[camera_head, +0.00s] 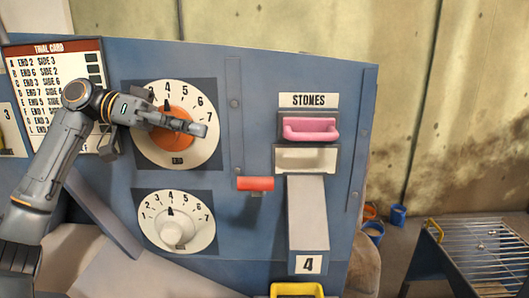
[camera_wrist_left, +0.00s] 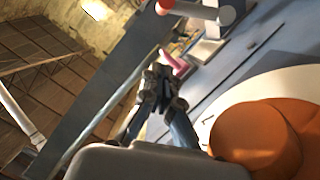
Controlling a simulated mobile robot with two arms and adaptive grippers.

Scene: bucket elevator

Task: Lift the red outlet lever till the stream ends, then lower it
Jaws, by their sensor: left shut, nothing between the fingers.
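The red outlet lever (camera_head: 255,184) sticks out level from the blue panel, left of the grey outlet chute (camera_head: 308,215). My left gripper (camera_head: 203,130) is shut and empty in front of the upper dial's orange knob (camera_head: 172,118), above and left of the lever and apart from it. In the left wrist view its closed fingers (camera_wrist_left: 163,78) show with the orange knob (camera_wrist_left: 255,140) at lower right. A grey rod with red parts is at that view's top edge; I cannot tell what it is. No stream is visible at the chute. My right gripper is out of view.
A pink handle (camera_head: 310,128) and a cream handle (camera_head: 306,159) sit under the STONES label. A lower white dial (camera_head: 176,221) is left of the lever. A yellow handle (camera_head: 297,290) shows below the chute. Blue buckets and a metal grate (camera_head: 483,258) stand at right.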

